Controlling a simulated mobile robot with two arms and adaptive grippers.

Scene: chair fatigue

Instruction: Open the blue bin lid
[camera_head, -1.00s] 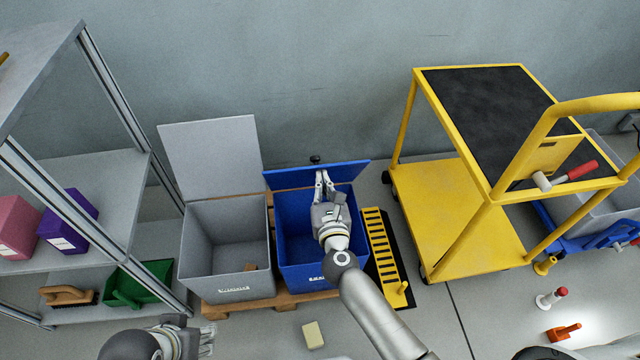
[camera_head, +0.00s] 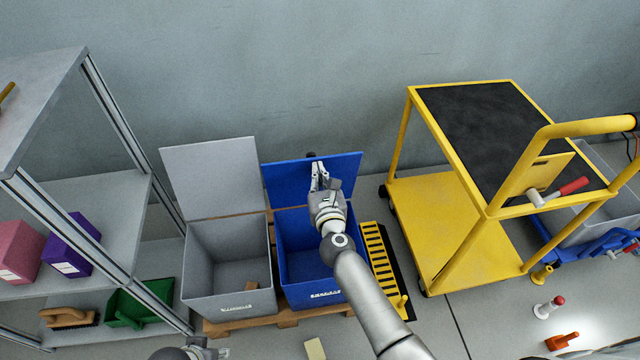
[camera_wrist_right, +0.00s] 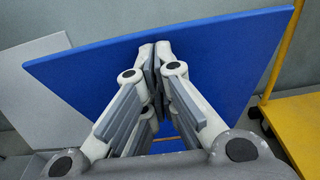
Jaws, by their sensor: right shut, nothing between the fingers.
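The blue bin (camera_head: 310,265) stands on a low pallet with its top open. Its blue lid (camera_head: 344,172) is raised at the back, leaning up toward the wall, and fills much of the right wrist view (camera_wrist_right: 225,60). My right gripper (camera_head: 318,167) is in front of the lid's inner face, its fingers pointing at it. The fingertips (camera_wrist_right: 158,52) are together with nothing between them, close to or touching the lid; exact contact cannot be told. My left gripper (camera_head: 205,350) shows only partly at the bottom edge of the head view.
A grey bin (camera_head: 228,268) with a raised lid stands left of the blue bin. A yellow cart (camera_head: 440,215) and a yellow slotted piece (camera_head: 380,262) are on the right. A grey shelf (camera_head: 110,200) stands on the left.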

